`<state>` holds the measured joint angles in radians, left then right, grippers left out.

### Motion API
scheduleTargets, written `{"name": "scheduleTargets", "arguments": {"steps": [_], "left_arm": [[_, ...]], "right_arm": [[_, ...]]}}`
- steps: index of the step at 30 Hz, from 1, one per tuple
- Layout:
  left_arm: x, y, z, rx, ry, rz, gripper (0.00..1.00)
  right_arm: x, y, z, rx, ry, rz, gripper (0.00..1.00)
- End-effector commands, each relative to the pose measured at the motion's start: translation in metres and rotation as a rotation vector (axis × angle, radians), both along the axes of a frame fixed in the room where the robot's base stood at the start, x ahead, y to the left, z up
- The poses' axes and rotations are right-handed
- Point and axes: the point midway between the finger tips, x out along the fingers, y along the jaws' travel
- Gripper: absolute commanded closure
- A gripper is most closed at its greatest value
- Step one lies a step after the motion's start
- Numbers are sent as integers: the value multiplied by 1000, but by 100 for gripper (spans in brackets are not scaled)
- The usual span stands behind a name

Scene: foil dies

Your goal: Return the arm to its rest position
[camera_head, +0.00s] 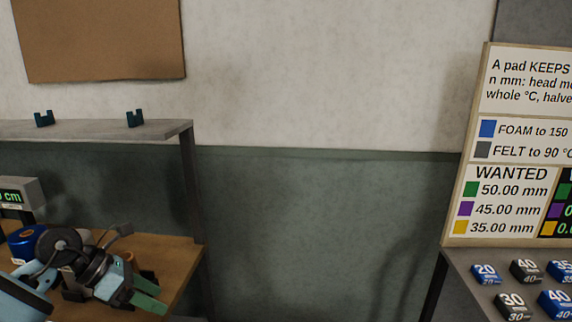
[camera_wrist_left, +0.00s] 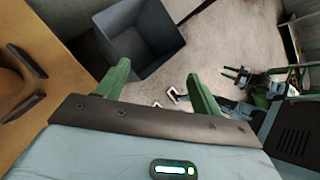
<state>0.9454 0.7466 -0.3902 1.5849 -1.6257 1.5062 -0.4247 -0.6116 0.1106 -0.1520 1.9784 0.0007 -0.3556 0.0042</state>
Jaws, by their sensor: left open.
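In the head view my left arm comes in at the lower left. My left gripper (camera_head: 158,294) is open and empty, its two green fingers pointing right, over or beside the right part of the wooden bench (camera_head: 172,254). In the left wrist view the fingers of this gripper (camera_wrist_left: 158,80) stand apart with nothing between them. An open grey bin (camera_wrist_left: 140,45) lies beyond them on the floor. My right gripper (camera_wrist_left: 236,76) shows small at the right of the left wrist view, with two green prongs apart and nothing seen between them.
A shelf (camera_head: 100,130) with two small brackets is above. At right, a sign board (camera_head: 462,240) stands behind a grey table (camera_head: 462,275) with several numbered blocks. The middle is clear.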

Motion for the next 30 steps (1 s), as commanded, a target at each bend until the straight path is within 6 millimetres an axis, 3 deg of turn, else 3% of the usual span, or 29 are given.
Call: {"name": "scheduleTargets", "arguments": {"steps": [1, 6, 12, 16, 20, 26, 30], "left_arm": [[-8, -21, -11, -90, 23, -1, 33], [-35, -87, -34, -467, 141, 75, 33], [-63, -129, -48, -928, 361, 297, 33], [-76, -132, -63, -1199, 538, 512, 33], [-90, -122, -91, -1436, 735, 778, 33], [-131, -93, -163, -1711, 1055, 1279, 33], [-186, -76, -226, -1825, 1285, 1691, 33]], "right_arm": [[2, 1, 1, 3, -4, -2, 64], [3, 1, 3, 4, -8, -3, 64], [3, -1, 4, -2, -10, 2, 64], [3, -2, 5, -6, -12, 7, 64], [4, -3, 5, -9, -13, 10, 64], [4, -4, 7, -12, -16, 12, 64], [6, -4, 8, -12, -19, 11, 64]]}}
